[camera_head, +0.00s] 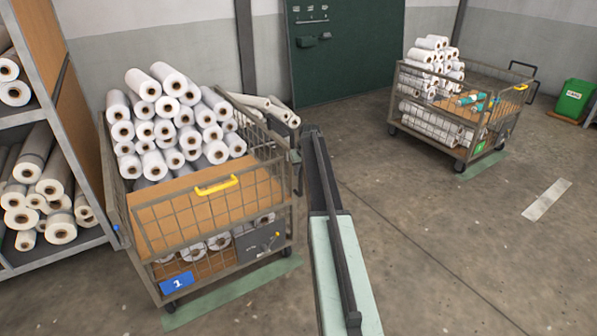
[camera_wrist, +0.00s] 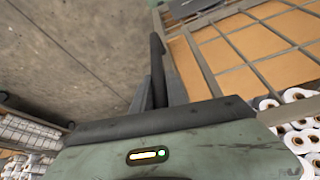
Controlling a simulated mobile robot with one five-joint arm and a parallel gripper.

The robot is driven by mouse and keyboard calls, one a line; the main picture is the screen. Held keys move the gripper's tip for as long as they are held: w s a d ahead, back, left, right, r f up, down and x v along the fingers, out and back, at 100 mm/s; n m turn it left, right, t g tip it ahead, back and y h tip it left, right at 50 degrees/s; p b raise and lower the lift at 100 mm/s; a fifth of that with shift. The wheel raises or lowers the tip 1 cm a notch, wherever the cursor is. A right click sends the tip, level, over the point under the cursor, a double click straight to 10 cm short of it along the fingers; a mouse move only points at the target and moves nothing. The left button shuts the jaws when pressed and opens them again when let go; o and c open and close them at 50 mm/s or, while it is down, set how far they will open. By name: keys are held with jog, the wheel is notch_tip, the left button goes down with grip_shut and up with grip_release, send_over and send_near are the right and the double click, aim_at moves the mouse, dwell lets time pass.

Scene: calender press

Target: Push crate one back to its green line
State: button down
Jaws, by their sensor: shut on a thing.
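Crate one (camera_head: 210,215) is a wire-sided cart with a blue "1" label, at the left of the head view. White rolls are stacked on it, and its front shelf board is bare. A green line (camera_head: 235,291) lies on the floor along its front edge, with the front wheels at the line. My gripper (camera_head: 309,134) is at the cart's right side, by its dark handle (camera_head: 297,168). In the wrist view my gripper (camera_wrist: 158,78) is shut beside the cart's wire side (camera_wrist: 203,58). The exact grip is largely hidden.
A second loaded cart (camera_head: 455,105) stands at the back right by another green strip (camera_head: 483,165). A roll shelf (camera_head: 60,130) stands close on the left. A green bin (camera_head: 574,98) is at far right. The floor between the carts is clear.

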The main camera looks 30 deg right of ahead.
jog(key=c, duration=1.3)
grip_release()
jog(key=shift+w, duration=0.15)
jog(key=p+v, duration=0.7)
jog(key=v, duration=0.1)
jog(key=shift+f, duration=0.1)
jog(key=shift+a, duration=0.1)
